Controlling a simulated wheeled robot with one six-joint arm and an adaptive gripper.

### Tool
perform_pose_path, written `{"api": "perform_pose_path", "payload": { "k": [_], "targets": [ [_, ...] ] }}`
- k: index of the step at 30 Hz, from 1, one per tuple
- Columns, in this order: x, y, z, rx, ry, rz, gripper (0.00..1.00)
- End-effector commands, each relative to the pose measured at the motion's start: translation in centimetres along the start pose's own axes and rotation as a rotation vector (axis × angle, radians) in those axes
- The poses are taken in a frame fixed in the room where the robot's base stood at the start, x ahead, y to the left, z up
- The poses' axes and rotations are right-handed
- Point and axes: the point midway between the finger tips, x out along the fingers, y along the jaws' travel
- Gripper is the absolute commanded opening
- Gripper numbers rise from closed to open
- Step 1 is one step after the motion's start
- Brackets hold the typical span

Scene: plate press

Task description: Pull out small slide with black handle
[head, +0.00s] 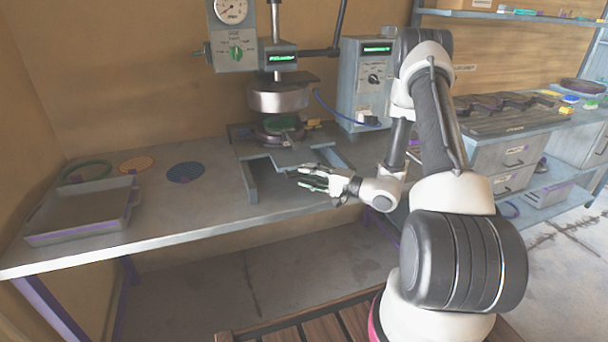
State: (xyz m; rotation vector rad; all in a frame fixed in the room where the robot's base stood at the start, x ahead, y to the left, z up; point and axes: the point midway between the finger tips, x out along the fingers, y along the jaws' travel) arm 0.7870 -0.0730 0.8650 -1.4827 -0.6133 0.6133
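A plate press stands on the grey bench, with a round metal head (278,97) above a lower plate with a green disc (281,124). A flat grey slide plate (306,153) lies at the foot of the press between two rails (252,181). A small dark handle-like part (291,137) shows by the lower plate; I cannot tell if it is the black handle. My gripper (297,178) is just in front of the slide plate, low over the bench, pointing left. Its fingers look spread and hold nothing visible. Whether it touches the slide is unclear.
A control box (364,85) stands right of the press. A drawer bench (505,125) is at right.

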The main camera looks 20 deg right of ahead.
Motion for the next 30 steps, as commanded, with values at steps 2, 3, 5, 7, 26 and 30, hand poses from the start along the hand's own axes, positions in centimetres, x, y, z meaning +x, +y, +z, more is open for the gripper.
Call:
{"api": "perform_pose_path", "payload": {
  "k": [2, 3, 5, 7, 26, 30],
  "targets": [
    [1.0, 0.0, 0.1, 0.000, -0.002, 0.000, 0.32],
    [1.3, 0.0, 0.0, -0.001, -0.001, 0.000, 0.32],
    [1.6, 0.0, 0.0, -0.001, -0.001, 0.000, 0.32],
    [1.8, 0.0, 0.0, 0.000, -0.001, 0.000, 0.32],
    [1.8, 0.1, 0.1, 0.004, -0.001, 0.004, 0.00],
    [1.7, 0.2, 0.1, 0.006, 0.000, 0.006, 0.00]
  ]
}}
